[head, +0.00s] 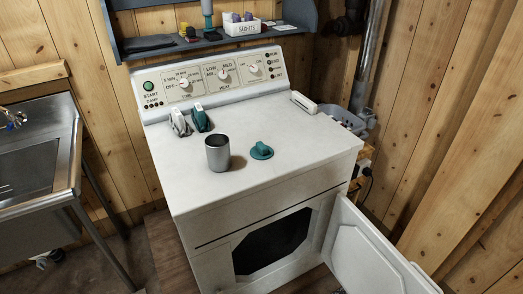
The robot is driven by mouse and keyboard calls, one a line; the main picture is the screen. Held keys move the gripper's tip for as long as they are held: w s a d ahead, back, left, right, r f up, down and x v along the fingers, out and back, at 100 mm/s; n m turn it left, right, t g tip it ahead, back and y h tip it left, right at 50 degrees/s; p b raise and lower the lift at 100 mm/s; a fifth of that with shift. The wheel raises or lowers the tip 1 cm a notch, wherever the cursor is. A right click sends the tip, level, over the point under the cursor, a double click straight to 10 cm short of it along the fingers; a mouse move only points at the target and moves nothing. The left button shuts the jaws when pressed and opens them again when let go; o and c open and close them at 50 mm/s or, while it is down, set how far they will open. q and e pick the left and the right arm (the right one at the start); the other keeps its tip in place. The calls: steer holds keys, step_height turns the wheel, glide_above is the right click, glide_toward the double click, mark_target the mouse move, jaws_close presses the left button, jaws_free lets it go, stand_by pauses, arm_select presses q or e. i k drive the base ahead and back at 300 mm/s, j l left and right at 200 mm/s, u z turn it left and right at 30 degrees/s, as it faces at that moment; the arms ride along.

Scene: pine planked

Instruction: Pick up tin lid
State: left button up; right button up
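A teal lid with a raised knob (261,151), which looks like the tin lid, lies on the white top of the dryer (300,145). A grey metal tin (217,158) stands upright and open-topped to the left of the lid, with a small gap between them. Neither my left gripper nor my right gripper shows in the head view.
A white object (179,122) and a teal one (201,119) sit near the control panel (215,77). A white object (303,102) lies at the back right. The dryer door (375,255) hangs open. A metal sink (35,150) stands left. The dryer top's front is clear.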

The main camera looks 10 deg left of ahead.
mark_target(260, 152)
steer(key=i+j+z, duration=0.2)
steer(key=z, duration=0.2)
steer(key=i+j+z, duration=0.15)
steer(key=z, duration=0.3)
steer(key=j, duration=0.1)
